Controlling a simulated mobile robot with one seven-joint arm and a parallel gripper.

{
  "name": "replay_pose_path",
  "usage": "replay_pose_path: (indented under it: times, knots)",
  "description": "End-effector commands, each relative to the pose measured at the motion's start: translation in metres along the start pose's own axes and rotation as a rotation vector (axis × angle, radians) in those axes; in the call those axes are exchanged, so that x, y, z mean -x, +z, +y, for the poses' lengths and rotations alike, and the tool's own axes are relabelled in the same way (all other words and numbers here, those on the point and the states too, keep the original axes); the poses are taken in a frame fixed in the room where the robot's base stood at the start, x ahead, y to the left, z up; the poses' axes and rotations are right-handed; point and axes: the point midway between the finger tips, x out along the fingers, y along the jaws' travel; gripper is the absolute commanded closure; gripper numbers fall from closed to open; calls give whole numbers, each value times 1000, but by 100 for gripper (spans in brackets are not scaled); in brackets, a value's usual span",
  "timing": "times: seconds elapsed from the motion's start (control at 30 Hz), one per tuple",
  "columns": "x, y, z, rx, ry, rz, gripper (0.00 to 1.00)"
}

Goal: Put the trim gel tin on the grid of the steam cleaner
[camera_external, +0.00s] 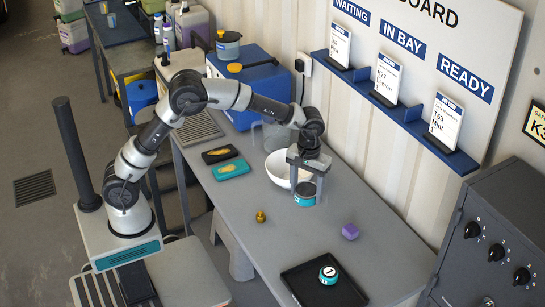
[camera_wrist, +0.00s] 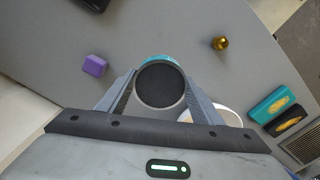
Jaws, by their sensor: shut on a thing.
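My gripper (camera_external: 307,178) is shut on a teal tin (camera_external: 305,196) over the middle of the grey bench. In the wrist view the tin (camera_wrist: 160,84) shows a dark round face with a grey rim and a teal edge, between the two fingers. Its label cannot be read, and whether it touches the bench is unclear. A slatted grey grid (camera_external: 200,128) lies at the bench's far left end, in front of a blue machine (camera_external: 262,88) that looks like the steam cleaner. A second teal tin (camera_external: 328,274) with a white top sits in the black tray.
A white bowl (camera_external: 281,169) stands close beside my gripper. Black and teal sponge-like pads (camera_external: 219,154) lie between bowl and grid. A brass fitting (camera_external: 260,217), a purple block (camera_external: 350,231) and the black tray (camera_external: 345,294) are nearer. A shelf with cards (camera_external: 405,118) hangs behind.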

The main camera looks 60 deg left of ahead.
Motion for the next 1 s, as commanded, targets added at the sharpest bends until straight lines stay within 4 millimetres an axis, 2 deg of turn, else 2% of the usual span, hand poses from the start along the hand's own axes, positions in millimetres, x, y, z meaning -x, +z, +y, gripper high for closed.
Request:
replay_pose_path:
  times: [0.3, 0.4, 0.53, 0.7, 0.87, 1.0]
  knots:
    - [107, -1, 1, 0, 8, 7, 69]
    - [136, -1, 1, 0, 7, 6, 69]
    - [165, 0, 0, 0, 5, 5, 69]
    - [191, -4, -3, 11, 2, 2, 69]
    - [190, -29, -24, 103, 2, 0, 69]
    - [190, -56, -49, 205, 3, -1, 69]
